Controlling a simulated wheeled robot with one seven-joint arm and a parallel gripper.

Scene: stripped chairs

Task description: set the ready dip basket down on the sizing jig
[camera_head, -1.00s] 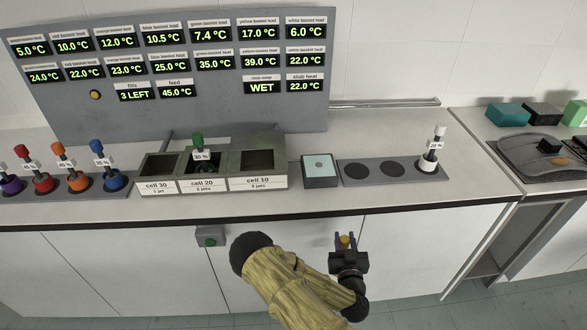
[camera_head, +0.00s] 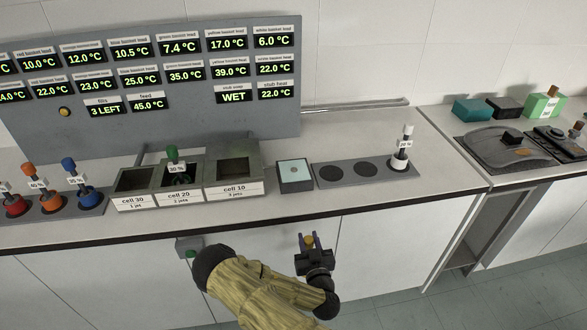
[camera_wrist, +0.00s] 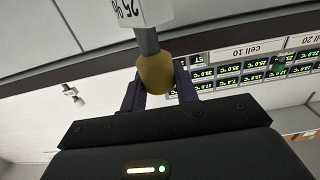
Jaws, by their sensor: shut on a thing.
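My gripper (camera_head: 309,243) is low in front of the bench front, below the worktop edge. In the wrist view my gripper (camera_wrist: 160,85) is shut on the yellow knob (camera_wrist: 156,73) of a dip basket. A grey stem (camera_wrist: 147,40) and a white tag (camera_wrist: 140,10) with upside-down print show beyond the knob; the basket's body is out of view. No label names the sizing jig. A dark grey fixture with a black block (camera_head: 505,150) lies on the right-hand bench, and a smaller dark device (camera_head: 560,138) is beside it; I cannot tell if either is the jig.
The cell block (camera_head: 235,190) holds a green-knobbed basket (camera_head: 173,155) in cell 20. A pale-blue pad (camera_head: 294,172) and a rack (camera_head: 340,174) with a white-knobbed basket (camera_head: 402,150) stand right of it. Orange and blue baskets (camera_head: 69,172) are left.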

